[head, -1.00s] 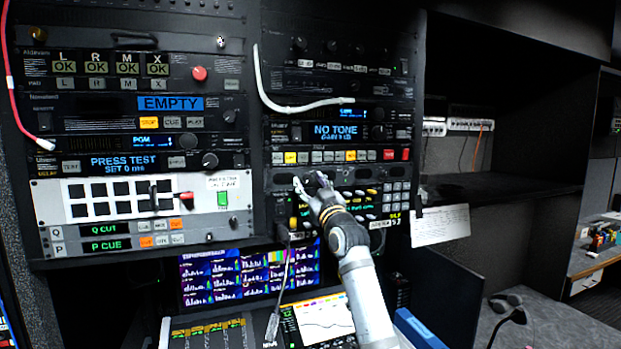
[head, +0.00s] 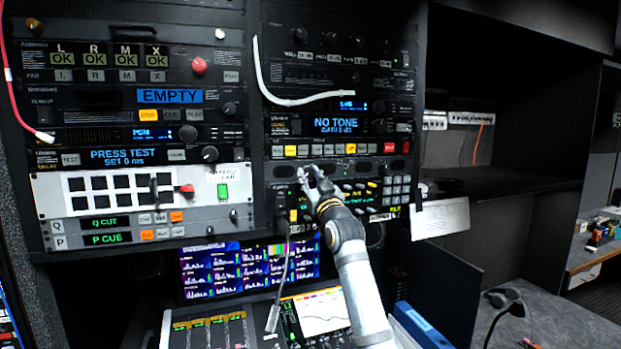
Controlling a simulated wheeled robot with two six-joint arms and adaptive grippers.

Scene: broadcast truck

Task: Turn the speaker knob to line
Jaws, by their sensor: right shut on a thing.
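My right gripper (head: 312,176) reaches up from the lower right to the right-hand rack. Its fingertips are at the dark panel strip (head: 366,169) just below the row of lit buttons. The gripper is shut on a small knob, taken to be the speaker knob, which the fingers hide. Its pointer and the line cannot be made out. My left gripper is out of view.
Above the fingers is a unit with a blue "NO TONE" display (head: 337,125). A white cable (head: 262,80) hangs over the upper right rack. A keypad (head: 397,188) sits right of the gripper. Monitors (head: 225,270) and a fader console (head: 208,332) lie below.

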